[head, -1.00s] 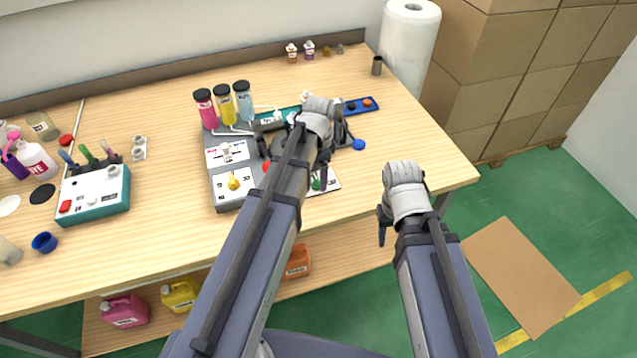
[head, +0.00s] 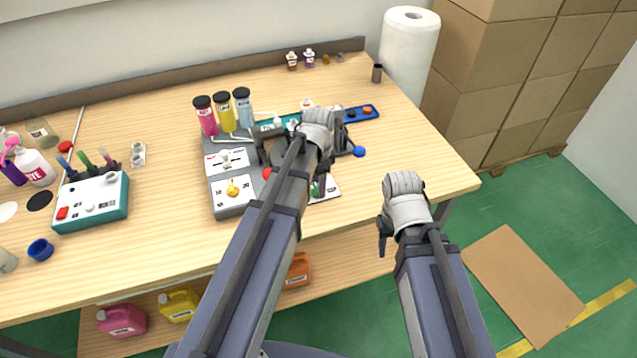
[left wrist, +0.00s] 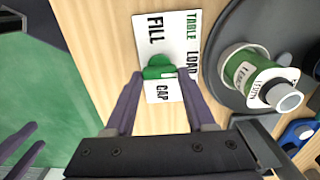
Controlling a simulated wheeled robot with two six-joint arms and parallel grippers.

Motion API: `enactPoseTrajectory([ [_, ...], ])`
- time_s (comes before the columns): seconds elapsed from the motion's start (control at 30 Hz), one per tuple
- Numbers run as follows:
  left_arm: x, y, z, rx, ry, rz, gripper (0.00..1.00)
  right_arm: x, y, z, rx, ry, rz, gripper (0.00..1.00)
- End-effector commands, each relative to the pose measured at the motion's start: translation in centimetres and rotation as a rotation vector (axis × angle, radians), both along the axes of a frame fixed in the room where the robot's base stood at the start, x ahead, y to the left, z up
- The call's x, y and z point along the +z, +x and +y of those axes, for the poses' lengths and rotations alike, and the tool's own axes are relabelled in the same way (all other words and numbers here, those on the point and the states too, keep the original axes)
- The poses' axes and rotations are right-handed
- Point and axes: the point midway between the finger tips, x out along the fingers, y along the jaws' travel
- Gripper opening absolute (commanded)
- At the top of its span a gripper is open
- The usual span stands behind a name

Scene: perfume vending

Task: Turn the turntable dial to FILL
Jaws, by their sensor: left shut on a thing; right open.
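The turntable dial is a green knob (left wrist: 158,68) on a white plate (left wrist: 178,30) marked FILL, LOAD, CAP and TABLE, seen in the left wrist view. The knob lies between CAP and FILL; its exact pointing is hard to tell. My left gripper (left wrist: 160,76) is shut on it, one purple finger on each side. In the head view, the left gripper (head: 320,182) hides part of the dial (head: 315,190). The dark turntable (left wrist: 222,90) holds a bottle with a green label (left wrist: 250,72). My right gripper (head: 384,236) is open and empty, off the table's front edge.
A grey machine (head: 228,206) with a yellow knob (head: 233,188) and three colored bottles stands left of the dial. A teal control box (head: 95,225) is farther left. A paper roll (head: 408,45) stands behind the table's right end. The table's right front is clear.

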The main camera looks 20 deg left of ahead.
Motion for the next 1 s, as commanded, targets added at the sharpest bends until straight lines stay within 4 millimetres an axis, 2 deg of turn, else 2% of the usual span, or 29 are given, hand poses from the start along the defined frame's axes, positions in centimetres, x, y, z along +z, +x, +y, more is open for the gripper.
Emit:
enactPoseTrajectory([
  [0.03, 0.0, -0.01, 0.0, 0.0, 0.0, 0.0, 0.16, 0.0, 0.0, 0.0, 0.0, 0.0, 0.0, 0.5],
  [0.2, 0.0, -0.01, -0.01, 0.0, 0.0, 0.0, 0.0, 0.0, 0.0, 0.0, 0.0, 0.0, 0.0, 0.5],
  [0.57, -0.01, 0.03, 0.02, 0.084, 0.0, 0.0, 0.0, -0.01, 0.0, 0.0, 0.0, 0.0, 0.0, 0.5],
  [1.0, -0.01, 0.15, 0.16, 0.468, 0.0, 0.0, 0.0, -0.01, 0.0, 0.0, 0.0, 0.0, 0.0, 0.5],
])
